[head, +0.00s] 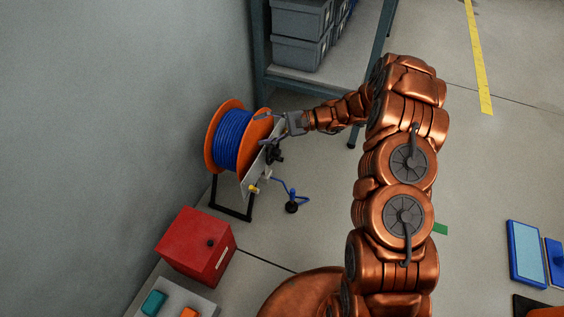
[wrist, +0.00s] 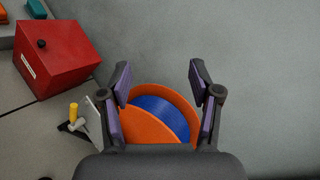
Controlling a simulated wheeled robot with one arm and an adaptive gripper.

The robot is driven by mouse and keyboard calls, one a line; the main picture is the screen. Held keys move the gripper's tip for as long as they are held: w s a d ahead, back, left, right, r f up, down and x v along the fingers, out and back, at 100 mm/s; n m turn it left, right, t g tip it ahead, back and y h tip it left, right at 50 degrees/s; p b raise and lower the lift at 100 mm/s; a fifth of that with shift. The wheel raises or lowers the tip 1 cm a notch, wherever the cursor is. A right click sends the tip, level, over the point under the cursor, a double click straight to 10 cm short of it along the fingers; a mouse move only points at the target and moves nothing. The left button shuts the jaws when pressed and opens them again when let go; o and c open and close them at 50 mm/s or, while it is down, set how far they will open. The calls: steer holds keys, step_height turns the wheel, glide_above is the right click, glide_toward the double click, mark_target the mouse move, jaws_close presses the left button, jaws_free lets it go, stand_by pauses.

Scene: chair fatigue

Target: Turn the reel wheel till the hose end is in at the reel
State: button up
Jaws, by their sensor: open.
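The reel has orange flanges (head: 212,150) and is wound with blue hose (head: 232,139). It stands on a black frame beside the wall. A loose length of blue hose (head: 278,184) comes out at the front, and its dark end (head: 291,207) hangs or lies low, clear of the reel. A pale plate with a black part (head: 274,153) and a yellow knob (head: 253,188) is on the near side. My gripper (head: 272,118) is open at the reel's upper right. In the wrist view my gripper (wrist: 160,75) has the orange flange (wrist: 150,128) and blue winding between and beyond its spread fingers; contact cannot be told.
A red box (head: 197,246) stands in front of the reel, also at upper left in the wrist view (wrist: 55,55). A shelf rack with grey bins (head: 300,52) is behind. The grey wall (head: 100,130) is close on the left. Open floor lies right of the hose.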

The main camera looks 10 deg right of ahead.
steer(key=w+d+f+m+t+b, duration=0.2)
steer(key=w+d+f+t+b, duration=0.15)
steer(key=f, duration=0.45)
steer(key=w+d+f+m+t+b, duration=0.2)
steer(key=d+f, duration=0.2)
steer(key=f, duration=0.3)
steer(key=m+t+h+b, duration=0.2)
steer(key=m+t+b, duration=0.1)
steer(key=t+b, duration=0.1)
glide_toward(280, 154)
steer(key=x, duration=0.2)
steer(key=shift+g, duration=0.25)
steer(key=shift+b+x, duration=1.1)
steer(key=shift+x, duration=2.4)
steer(key=shift+r, duration=0.1)
steer(key=shift+c, duration=0.3)
steer(key=c, duration=1.1)
